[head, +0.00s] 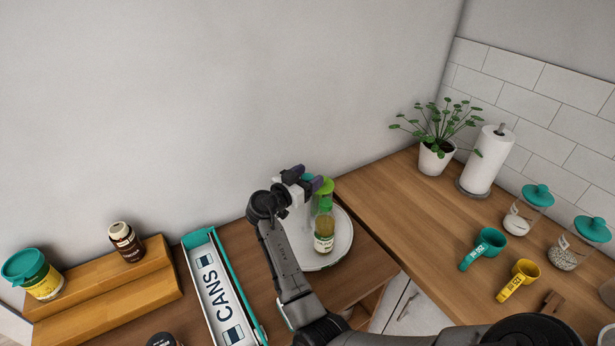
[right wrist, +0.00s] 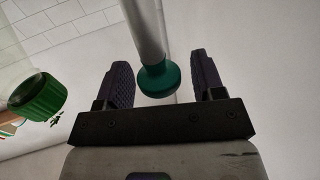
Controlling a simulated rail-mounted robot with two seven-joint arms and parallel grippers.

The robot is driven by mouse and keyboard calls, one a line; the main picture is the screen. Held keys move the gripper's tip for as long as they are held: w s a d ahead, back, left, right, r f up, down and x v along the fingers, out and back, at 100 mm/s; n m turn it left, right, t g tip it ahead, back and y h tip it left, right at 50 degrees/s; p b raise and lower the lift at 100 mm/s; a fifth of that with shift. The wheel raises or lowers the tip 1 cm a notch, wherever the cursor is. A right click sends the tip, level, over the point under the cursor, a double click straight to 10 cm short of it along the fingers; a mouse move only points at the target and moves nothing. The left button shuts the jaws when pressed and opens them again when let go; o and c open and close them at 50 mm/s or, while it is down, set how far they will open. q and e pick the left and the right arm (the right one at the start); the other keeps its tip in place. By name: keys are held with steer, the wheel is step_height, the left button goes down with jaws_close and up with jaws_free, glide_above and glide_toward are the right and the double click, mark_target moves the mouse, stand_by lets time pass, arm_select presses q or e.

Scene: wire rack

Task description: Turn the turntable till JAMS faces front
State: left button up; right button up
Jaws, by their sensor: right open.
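The turntable (head: 342,240) is a white round disc on the wooden counter, partly hidden behind my right arm. A bottle with a green cap (head: 324,228) stands on it. No JAMS label is readable. My right gripper (head: 308,179) is above the turntable's back part. In the right wrist view, the open gripper (right wrist: 163,82) has its dark purple fingers on either side of a pale post with a teal round knob (right wrist: 157,80). Gaps show on both sides of the knob. A green-capped container (right wrist: 38,97) is left of the fingers. My left gripper is out of view.
A CANS tray (head: 224,290) lies left of my arm. A wooden step (head: 105,286) holds a dark jar (head: 126,242) and a teal-lidded jar (head: 33,274). On the right counter are a plant (head: 436,157), a paper roll (head: 488,160), measuring cups and jars.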

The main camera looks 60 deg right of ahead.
jaws_close()
stand_by(0.6)
